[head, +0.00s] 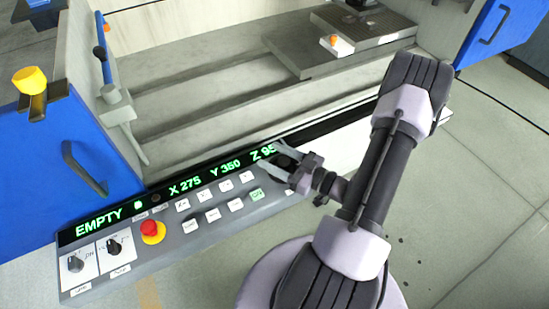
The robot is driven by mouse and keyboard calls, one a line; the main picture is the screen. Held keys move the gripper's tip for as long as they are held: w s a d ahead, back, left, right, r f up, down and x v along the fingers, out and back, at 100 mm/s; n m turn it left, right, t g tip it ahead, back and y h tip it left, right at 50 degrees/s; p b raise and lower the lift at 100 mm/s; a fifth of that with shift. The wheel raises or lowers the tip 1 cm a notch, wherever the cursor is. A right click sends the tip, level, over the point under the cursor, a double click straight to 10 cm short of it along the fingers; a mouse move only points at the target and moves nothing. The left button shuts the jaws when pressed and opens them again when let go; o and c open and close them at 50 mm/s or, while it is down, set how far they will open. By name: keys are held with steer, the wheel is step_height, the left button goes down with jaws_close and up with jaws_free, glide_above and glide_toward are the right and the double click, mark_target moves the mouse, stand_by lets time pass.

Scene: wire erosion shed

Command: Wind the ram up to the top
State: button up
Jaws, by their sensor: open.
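The control panel (165,252) runs along the front of the machine. Its green display (200,183) reads EMPTY, X 275, Y 350 and Z 95; my gripper may hide more after the 95. Below are two rows of small white keys (190,226), with labels too small to read, and one green key (257,195). My gripper (272,161) is open and empty over the panel's right part, near the Z reading. I cannot tell whether it touches the panel. A dark part (358,5) at the top edge may be the ram's lower end; the rest is out of view.
A red stop button (150,228) on a yellow base and two black rotary knobs (76,264) sit on the panel's left. Behind are the grey tank, a raised plate (310,50) with a small orange-topped piece (334,40), and open blue doors (65,150).

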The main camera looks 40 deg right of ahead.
jaws_close()
steer(key=shift+a+r+n+y+p, duration=0.1)
steer(key=shift+n+y+p, duration=0.3)
steer(key=shift+y+p, duration=0.15)
